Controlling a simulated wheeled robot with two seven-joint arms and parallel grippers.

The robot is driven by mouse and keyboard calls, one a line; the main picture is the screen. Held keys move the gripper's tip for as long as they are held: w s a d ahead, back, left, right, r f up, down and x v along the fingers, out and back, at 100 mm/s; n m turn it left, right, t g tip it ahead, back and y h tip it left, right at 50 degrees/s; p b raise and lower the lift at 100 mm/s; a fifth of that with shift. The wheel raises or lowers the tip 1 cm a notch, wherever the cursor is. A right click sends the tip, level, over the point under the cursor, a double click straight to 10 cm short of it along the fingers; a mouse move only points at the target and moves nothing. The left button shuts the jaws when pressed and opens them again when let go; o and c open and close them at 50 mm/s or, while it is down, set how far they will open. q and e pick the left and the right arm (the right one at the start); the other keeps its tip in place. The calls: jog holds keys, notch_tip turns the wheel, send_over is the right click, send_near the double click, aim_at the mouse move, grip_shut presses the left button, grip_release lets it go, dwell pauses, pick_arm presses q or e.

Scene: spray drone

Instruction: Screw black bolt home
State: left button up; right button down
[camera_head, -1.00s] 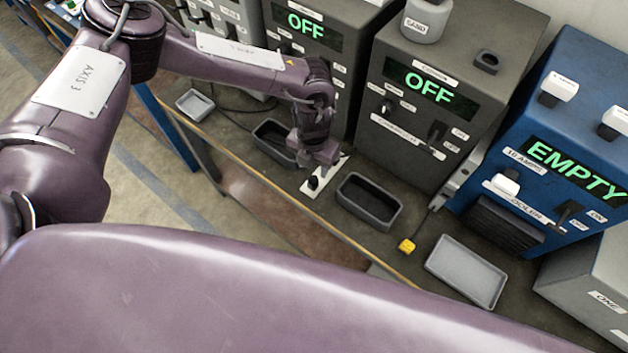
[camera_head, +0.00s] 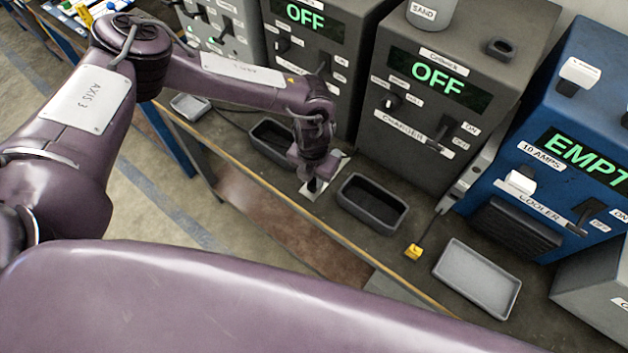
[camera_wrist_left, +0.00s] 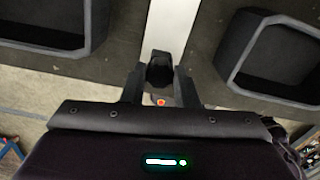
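The black bolt (camera_wrist_left: 160,70) shows between the two fingers of my left gripper (camera_wrist_left: 159,78) in the left wrist view. It stands over a pale plate (camera_head: 322,184) on the bench. The fingers lie one on each side of the bolt, with what look like narrow gaps. In the head view, my left gripper (camera_head: 311,181) points down at the plate and hides most of the bolt. Whether the bolt is seated in the plate is hidden. My right gripper is not in view.
Dark open trays stand on both sides of the plate, one to the right (camera_head: 373,203) and one to the left (camera_head: 271,139). Behind are a grey charger box (camera_head: 425,110) and a blue cooler box (camera_head: 545,160). A yellow plug (camera_head: 413,252) and light tray (camera_head: 477,278) lie right.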

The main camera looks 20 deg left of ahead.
pick_arm(q)
grip_shut()
jog(key=m+b, duration=0.2)
jog(key=m, duration=0.1)
jog(key=shift+f, duration=0.15)
jog(key=m+b, duration=0.3)
jog(key=m, duration=0.2)
jog(key=shift+m, duration=0.4)
jog(key=o, duration=0.6)
grip_release()
jog(key=shift+o, duration=0.2)
